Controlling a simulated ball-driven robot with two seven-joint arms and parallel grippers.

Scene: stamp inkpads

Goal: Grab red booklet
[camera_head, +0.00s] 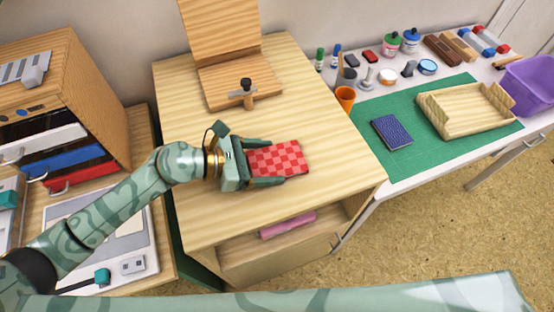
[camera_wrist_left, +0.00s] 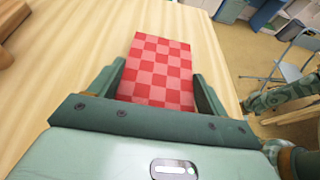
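The red booklet (camera_head: 278,158) has a red and pink checkered cover and lies flat on the light wooden table (camera_head: 310,110), near its front part. It also shows in the left wrist view (camera_wrist_left: 160,68). My left gripper (camera_head: 268,166) reaches in from the left with one finger along each long side of the booklet. In the left wrist view the fingers (camera_wrist_left: 161,85) are spread wide, with the booklet between them. The fingers are very close to its edges; firm contact cannot be made out. My right gripper does not show clearly in either view.
A wooden stand (camera_head: 240,80) with a dark-knobbed stamp (camera_head: 246,88) is behind. To the right, a green mat (camera_head: 375,150) holds a blue booklet (camera_head: 391,132) and a wooden tray (camera_head: 465,132). An orange cup (camera_head: 345,98) stands by the mat's edge. A pink item (camera_head: 287,225) lies in the shelf below.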

